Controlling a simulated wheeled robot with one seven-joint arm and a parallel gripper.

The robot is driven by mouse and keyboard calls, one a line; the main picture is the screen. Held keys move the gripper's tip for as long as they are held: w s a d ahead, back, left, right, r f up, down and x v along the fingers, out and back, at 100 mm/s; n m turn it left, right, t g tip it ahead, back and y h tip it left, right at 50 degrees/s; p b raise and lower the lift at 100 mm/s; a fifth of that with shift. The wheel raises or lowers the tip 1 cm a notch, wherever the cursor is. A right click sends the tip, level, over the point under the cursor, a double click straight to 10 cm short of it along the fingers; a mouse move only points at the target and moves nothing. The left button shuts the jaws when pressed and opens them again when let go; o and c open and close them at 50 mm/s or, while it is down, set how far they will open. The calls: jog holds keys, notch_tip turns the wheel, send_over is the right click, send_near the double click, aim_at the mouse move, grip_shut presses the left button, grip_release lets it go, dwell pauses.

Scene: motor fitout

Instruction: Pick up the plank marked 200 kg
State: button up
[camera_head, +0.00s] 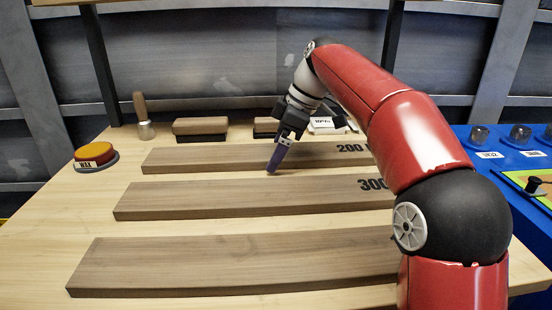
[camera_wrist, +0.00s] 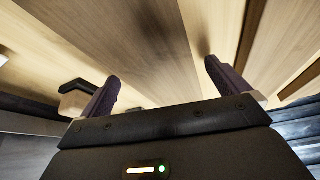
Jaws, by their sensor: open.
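The plank marked 200 (camera_head: 205,158) is a long brown board lying flat at the back of the light wooden table. Its black "200" shows near its right end; the rest of the marking is hidden behind my arm. My gripper (camera_head: 273,166) points down at the middle of this plank, its dark purple fingertips at or just above it. I cannot tell whether they touch it. In the wrist view my gripper (camera_wrist: 163,70) has its two fingers wide apart, with nothing held between them. Wood surfaces run past beyond them.
A plank marked 300 (camera_head: 240,196) and a nearer plank (camera_head: 230,265), its marking hidden, lie in front. Behind are a red and yellow wax tin (camera_head: 95,153), a wooden-handled brush (camera_head: 144,118) and a wood-topped block (camera_head: 200,127). A blue table (camera_head: 510,160) stands right.

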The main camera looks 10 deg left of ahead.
jog(key=c, duration=1.1)
jog(key=shift+r, duration=0.1)
jog(key=shift+c, duration=0.9)
